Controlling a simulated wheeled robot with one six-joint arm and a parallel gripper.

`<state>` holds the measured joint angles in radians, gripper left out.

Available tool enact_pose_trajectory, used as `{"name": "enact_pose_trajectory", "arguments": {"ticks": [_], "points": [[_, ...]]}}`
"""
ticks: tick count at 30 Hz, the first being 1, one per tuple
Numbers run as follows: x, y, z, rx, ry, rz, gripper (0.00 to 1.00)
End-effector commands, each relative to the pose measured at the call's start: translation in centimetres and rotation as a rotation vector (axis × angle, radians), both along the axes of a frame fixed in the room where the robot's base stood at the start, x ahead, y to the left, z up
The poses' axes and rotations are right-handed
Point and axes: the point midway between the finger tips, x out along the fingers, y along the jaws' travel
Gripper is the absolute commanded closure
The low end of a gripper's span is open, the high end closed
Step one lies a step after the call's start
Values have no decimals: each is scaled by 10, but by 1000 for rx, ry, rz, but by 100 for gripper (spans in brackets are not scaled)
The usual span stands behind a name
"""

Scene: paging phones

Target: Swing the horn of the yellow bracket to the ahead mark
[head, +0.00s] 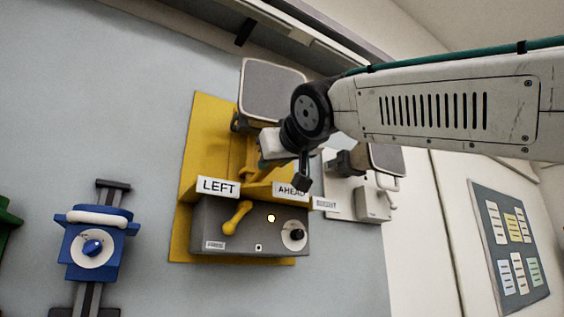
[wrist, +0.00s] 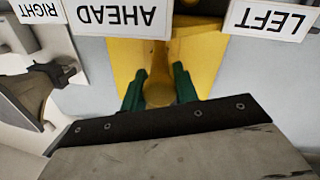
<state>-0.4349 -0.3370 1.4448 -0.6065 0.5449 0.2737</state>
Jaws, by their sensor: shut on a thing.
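The yellow bracket (head: 205,140) is fixed to the wall, with a grey-faced horn (head: 272,90) at its top. The LEFT mark (head: 218,187) and the AHEAD mark (head: 291,190) sit along its front edge. The wrist view shows the AHEAD mark (wrist: 115,14) and the LEFT mark (wrist: 268,18) upside down. My gripper (wrist: 158,88) has its green fingers on both sides of a yellow handle (wrist: 158,95), shut on it. The handle lies between the two marks' outer ends, nearer AHEAD in the wrist view. In the head view my wrist partly hides the grip.
Below the marks is a grey box (head: 215,225) with a yellow lever (head: 236,217), a lit lamp (head: 271,218) and a black knob (head: 297,235). A white bracket unit (head: 373,204) is close on the right. A blue unit (head: 95,245) is at the left, with bare wall between.

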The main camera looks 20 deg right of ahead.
Motion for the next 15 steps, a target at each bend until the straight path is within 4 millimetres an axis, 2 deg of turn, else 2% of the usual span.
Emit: {"name": "enact_pose_trajectory", "arguments": {"ticks": [15], "points": [[-1, 6, 0, -2, 0, 48, 100]]}}
